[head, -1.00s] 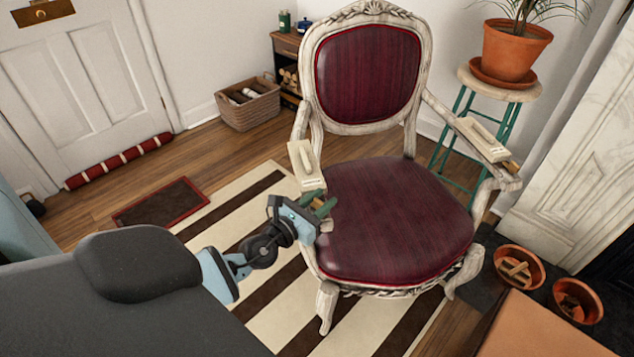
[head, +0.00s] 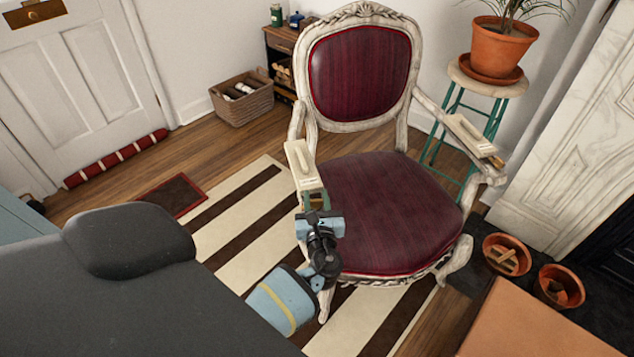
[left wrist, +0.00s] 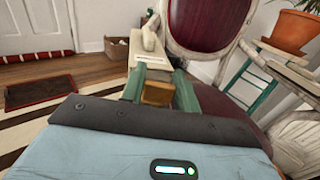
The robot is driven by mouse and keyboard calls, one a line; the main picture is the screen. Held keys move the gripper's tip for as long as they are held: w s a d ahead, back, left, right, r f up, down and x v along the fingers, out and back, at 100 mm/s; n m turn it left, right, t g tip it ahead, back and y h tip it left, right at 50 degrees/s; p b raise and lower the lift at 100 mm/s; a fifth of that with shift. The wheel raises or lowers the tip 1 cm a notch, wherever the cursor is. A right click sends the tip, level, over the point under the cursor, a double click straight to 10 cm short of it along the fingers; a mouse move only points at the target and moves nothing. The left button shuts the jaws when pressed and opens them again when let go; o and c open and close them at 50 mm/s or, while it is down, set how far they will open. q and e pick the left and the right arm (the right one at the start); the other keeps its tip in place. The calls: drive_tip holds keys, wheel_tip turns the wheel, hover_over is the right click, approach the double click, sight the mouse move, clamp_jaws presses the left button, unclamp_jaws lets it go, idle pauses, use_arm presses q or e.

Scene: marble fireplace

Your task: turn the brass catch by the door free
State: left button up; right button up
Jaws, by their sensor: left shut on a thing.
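A cream plate with a raised handle (head: 300,160) lies on the chair's left armrest, the one nearer the door. At its front end is the brass catch, a small brass block (left wrist: 157,93) in the left wrist view. My left gripper (head: 316,200) is at that end of the armrest, its green fingers on either side of the block and shut on it. In the head view the fingers mostly hide the catch. The white door (head: 75,80) stands at the far left. My right gripper is not in view.
The carved chair (head: 390,205) has a dark red seat. A similar cream plate (head: 470,135) with a brass end (head: 497,161) lies on its right armrest. A stool with a potted plant (head: 500,45) stands behind right. Two terracotta pots (head: 507,254) sit on the floor at right.

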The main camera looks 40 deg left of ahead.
use_arm(q)
drive_tip(key=shift+d+n+g+y, duration=0.1)
drive_tip(key=shift+n+g+y, duration=0.5)
drive_tip(key=shift+g+y, duration=0.1)
drive_tip(key=shift+n+g+y+b, duration=0.5)
drive_tip(key=shift+g, duration=0.1)
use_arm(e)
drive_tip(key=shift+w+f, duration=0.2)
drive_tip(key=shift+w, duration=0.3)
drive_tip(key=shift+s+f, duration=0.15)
use_arm(q)
drive_tip(key=o, duration=1)
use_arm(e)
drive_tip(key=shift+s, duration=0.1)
use_arm(q)
drive_tip(key=shift+s, duration=0.1)
drive_tip(key=v, duration=0.7)
drive_tip(key=shift+s+d, duration=0.15)
drive_tip(key=shift+d, duration=0.05)
